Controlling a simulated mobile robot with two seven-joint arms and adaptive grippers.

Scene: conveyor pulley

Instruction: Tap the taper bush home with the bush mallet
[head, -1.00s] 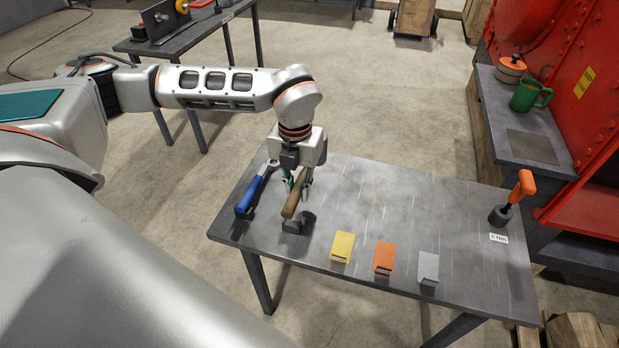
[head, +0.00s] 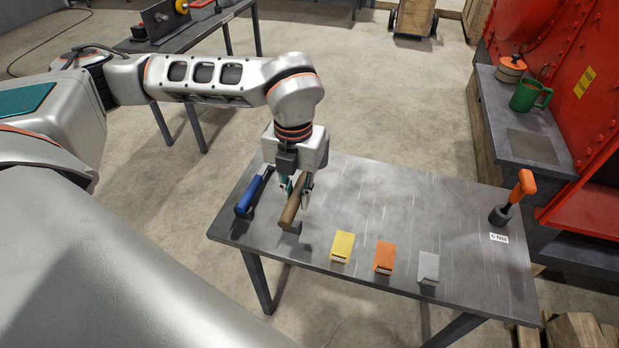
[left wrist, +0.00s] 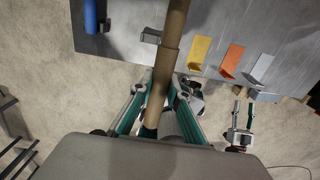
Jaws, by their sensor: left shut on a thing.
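My left gripper (head: 297,190) is over the left part of the grey worktable (head: 390,205), pointing down. It is shut on a brown wooden handle, which I take for the bush mallet (head: 289,214). In the left wrist view the brown handle (left wrist: 173,35) runs from the top edge down between the teal fingers (left wrist: 157,108). The mallet's head is not clearly visible. What looks like my right gripper (left wrist: 243,118) shows small at the right of the left wrist view, its teal fingers apart with nothing between them. I cannot make out the taper bush.
A blue-handled tool (head: 250,194) lies just left of the mallet. Yellow (head: 342,246), orange (head: 384,256) and grey (head: 428,267) pieces stand along the front. An orange-handled tool (head: 522,186) stands at the right. A green mug (head: 530,96) is on the side shelf. The table's middle is clear.

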